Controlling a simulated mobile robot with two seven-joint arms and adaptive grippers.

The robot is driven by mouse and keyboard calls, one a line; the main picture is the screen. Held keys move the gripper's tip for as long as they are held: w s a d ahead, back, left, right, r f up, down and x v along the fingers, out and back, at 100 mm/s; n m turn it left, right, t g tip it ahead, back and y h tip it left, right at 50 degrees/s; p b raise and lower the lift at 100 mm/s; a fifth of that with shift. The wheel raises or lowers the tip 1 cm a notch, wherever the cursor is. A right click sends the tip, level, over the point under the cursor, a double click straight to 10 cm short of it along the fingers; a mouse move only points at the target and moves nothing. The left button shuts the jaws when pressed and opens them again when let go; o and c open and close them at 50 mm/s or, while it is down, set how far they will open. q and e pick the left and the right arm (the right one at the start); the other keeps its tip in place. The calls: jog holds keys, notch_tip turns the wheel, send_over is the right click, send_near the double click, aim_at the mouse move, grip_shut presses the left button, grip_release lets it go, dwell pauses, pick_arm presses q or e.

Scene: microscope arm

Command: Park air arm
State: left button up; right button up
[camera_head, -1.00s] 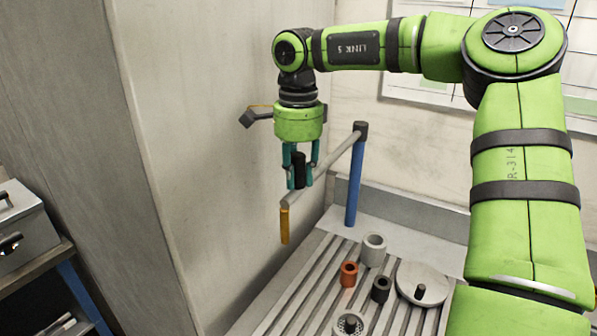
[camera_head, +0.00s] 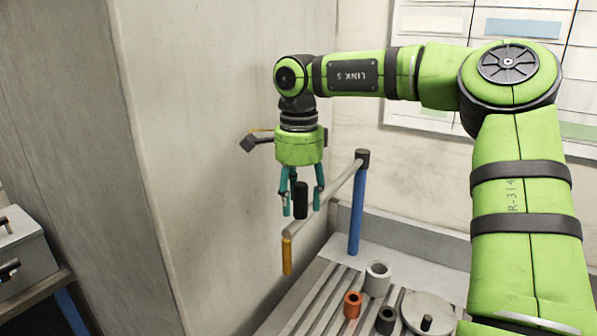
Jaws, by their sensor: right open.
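The air arm's grey bar (camera_head: 336,193) reaches from a dark joint on top of a blue post (camera_head: 356,212) toward the left wall. A black upright handle (camera_head: 301,200) stands near its free end. A yellow-orange nozzle (camera_head: 287,256) hangs from that end. My right gripper (camera_head: 301,211) points down with its teal fingers on either side of the handle. The fingers are spread, with small gaps to the handle visible. The nozzle hangs close to the wall in the picture; I cannot tell whether anything touches. My left gripper is not in view.
A slotted metal bench (camera_head: 318,292) lies below with a light grey ring (camera_head: 377,279), an orange ring (camera_head: 352,304), a dark ring (camera_head: 386,320) and a round grey disc (camera_head: 428,312). A tall grey wall (camera_head: 215,170) stands close on the left. A metal box (camera_head: 25,250) is at far left.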

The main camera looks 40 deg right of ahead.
notch_tip(320, 180, up, 11)
jog(key=shift+w, duration=0.1)
jog(key=shift+a+f, duration=0.1)
dwell(0.6)
